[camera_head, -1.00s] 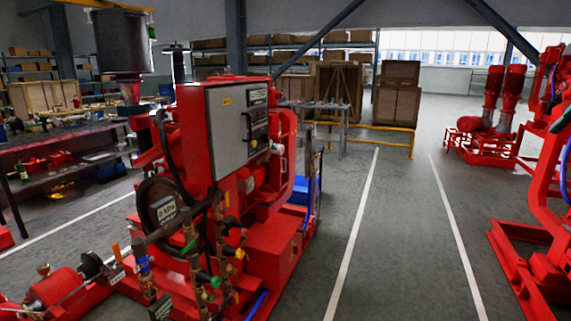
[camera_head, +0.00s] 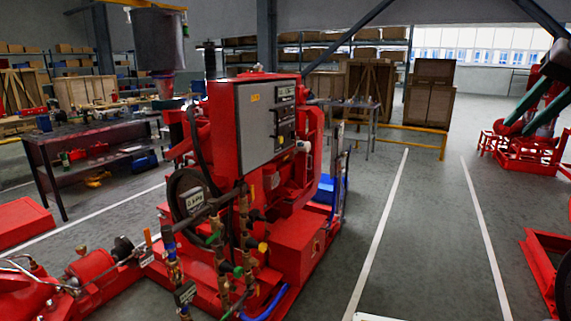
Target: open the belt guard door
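A red diesel pumpset (camera_head: 290,240) stands left of centre in the head view. A grey control panel (camera_head: 259,128) faces front right on its upper part. A dark round wheel or cover (camera_head: 185,182) with a small white label sits low on its left side, behind pipes and valves. I cannot tell any part for certain as the belt guard door, nor whether such a door is open or shut. My gripper is not in view.
A clear grey floor lane with white lines (camera_head: 384,230) runs right of the pumpset. A red frame (camera_head: 541,262) stands at the right edge. A dark workbench (camera_head: 100,140) is at the left, and wooden crates (camera_head: 430,95) stand at the back.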

